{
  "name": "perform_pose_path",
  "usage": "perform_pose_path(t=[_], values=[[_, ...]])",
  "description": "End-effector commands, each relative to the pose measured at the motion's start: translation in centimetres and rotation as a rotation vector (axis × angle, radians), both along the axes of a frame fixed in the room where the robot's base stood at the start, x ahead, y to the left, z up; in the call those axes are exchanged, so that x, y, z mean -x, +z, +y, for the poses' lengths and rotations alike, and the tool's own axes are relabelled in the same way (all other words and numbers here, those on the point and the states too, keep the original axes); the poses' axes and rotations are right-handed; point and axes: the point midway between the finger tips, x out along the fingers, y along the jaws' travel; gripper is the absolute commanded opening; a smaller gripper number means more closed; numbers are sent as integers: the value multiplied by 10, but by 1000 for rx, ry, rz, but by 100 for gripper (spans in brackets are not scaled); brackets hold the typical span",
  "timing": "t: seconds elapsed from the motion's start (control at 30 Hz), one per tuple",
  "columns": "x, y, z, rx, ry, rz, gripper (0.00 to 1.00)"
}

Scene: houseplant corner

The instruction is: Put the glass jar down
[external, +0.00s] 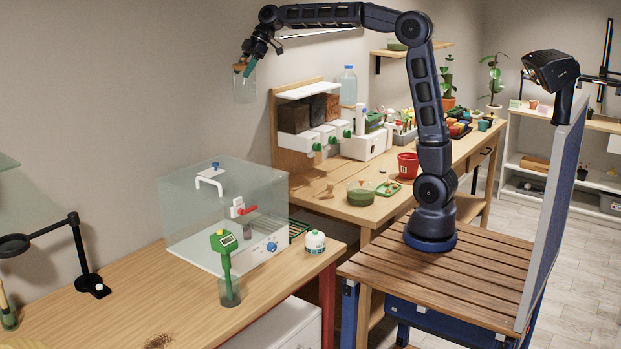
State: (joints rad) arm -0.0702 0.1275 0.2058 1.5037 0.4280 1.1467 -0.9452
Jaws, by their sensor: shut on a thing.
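The glass jar (245,88) is clear and hangs roughly upright in the air at the upper left of the external view. My gripper (246,66) is above it, shut on it near its rim. Small teal and orange-brown parts show at the jar's top; I cannot tell whether they are fingertips or belong to the jar. The jar is well above the tabletops, in front of the grey wall and left of the wooden dispenser stand.
A clear-walled box (225,205) stands on the near wooden table (110,285). A black magnifier lamp (88,282) stands left.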

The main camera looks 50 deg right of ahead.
Motion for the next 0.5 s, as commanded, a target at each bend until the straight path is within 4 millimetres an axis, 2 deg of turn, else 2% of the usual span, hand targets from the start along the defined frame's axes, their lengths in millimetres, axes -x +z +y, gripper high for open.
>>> perform_pose_path(t=[0.03,0.1,0.27,0.5], values=[[7,1,23,-1,32,-1,22],[17,3,52,0,72,-1,22],[44,7,115,-2,161,-1,22],[96,14,203,-1,294,-3,22]])
